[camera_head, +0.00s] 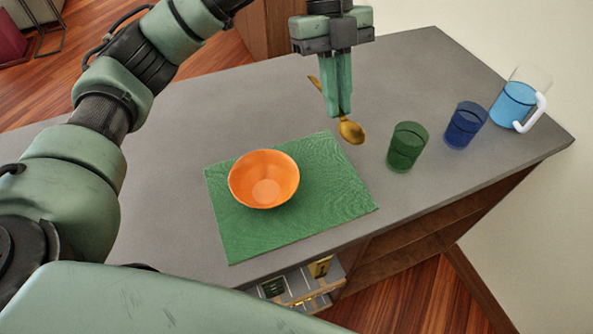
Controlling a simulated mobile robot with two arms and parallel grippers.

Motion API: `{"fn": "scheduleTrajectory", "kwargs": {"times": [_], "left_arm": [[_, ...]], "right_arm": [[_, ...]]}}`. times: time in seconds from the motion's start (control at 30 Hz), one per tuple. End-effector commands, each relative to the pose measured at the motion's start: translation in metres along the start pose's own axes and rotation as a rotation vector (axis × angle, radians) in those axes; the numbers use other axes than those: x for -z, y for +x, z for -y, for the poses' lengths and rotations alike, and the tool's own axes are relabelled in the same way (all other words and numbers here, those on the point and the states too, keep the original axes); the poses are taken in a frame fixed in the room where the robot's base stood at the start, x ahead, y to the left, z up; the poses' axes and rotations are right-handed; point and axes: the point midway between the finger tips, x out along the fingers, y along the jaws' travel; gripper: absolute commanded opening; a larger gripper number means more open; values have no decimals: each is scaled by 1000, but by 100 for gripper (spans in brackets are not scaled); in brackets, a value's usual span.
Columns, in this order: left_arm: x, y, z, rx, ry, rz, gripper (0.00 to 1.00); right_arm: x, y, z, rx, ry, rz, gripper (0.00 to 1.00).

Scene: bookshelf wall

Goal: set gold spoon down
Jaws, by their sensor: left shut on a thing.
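The gold spoon (351,131) is in my left gripper (338,113), which points down and is shut on its handle. The bowl of the spoon sticks out at the lower right of the fingers, and the handle end shows at their upper left. In the picture the spoon is just beyond the upper right edge of the green placemat (328,183). I cannot tell whether it touches the grey table. An orange bowl (264,179) sits on the left part of the placemat. My right gripper is not in view.
A green glass (407,147) stands right of the spoon, with a blue glass (465,125) and a pitcher (514,103) of blue liquid beyond it. The grey tabletop (210,110) is bare at the upper left. An open drawer (300,283) shows below the front edge.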

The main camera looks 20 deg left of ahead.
Motion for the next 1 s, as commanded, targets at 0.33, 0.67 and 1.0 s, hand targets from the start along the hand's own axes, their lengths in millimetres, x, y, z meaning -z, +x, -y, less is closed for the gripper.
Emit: {"fn": "scheduleTrajectory", "kwargs": {"times": [0.33, 0.67, 1.0], "left_arm": [[-28, 76, -2, -3, -12, -5, 0], [-54, 137, -2, 1, -10, -2, 0], [-66, 169, -2, 0, -10, -4, 0]], "right_arm": [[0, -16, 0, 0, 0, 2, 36], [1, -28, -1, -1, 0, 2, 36], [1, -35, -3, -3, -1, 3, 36]]}}
